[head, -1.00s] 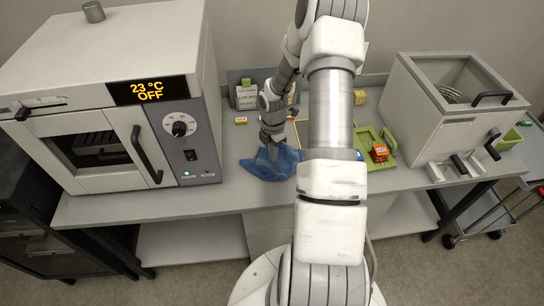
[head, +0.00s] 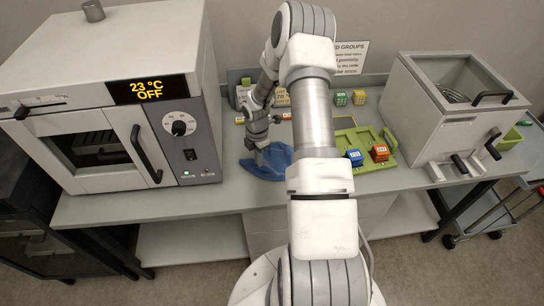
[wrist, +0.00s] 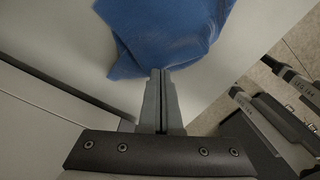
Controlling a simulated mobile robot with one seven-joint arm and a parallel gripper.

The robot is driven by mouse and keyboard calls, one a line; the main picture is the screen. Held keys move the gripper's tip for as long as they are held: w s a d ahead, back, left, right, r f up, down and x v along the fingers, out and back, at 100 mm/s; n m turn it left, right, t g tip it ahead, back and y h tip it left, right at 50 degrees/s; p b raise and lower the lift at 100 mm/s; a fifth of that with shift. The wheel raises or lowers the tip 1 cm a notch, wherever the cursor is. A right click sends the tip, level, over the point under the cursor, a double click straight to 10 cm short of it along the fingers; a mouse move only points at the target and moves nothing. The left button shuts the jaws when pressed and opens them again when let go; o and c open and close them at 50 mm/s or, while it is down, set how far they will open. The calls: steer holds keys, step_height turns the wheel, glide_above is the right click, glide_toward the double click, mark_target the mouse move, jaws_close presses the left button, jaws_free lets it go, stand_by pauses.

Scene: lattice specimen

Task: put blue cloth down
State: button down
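The blue cloth (head: 274,160) lies bunched on the bench, to the right of the oven. My gripper (head: 258,158) points down at the cloth's left part. In the wrist view, the two fingers of my gripper (wrist: 160,74) are together, with only a thin line between them. Their tips meet the near edge of the cloth (wrist: 165,35), and the cloth spreads out beyond them. The small fold between the fingertips is hidden.
The oven (head: 105,100) stands close on the left. A green tray (head: 347,138) with a blue block (head: 354,157) and an orange block (head: 379,152) lies to the right. A grey bath (head: 440,120) stands farther right. The bench front is clear.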

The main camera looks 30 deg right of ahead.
step_height(320, 180, down, 4)
steer(key=b, duration=0.2)
steer(key=shift+r+b, duration=0.15)
steer(key=shift+b, duration=0.2)
steer(key=shift+r, duration=0.1)
step_height(320, 180, up, 9)
steer(key=p, duration=0.4)
steer(key=shift+r, duration=0.1)
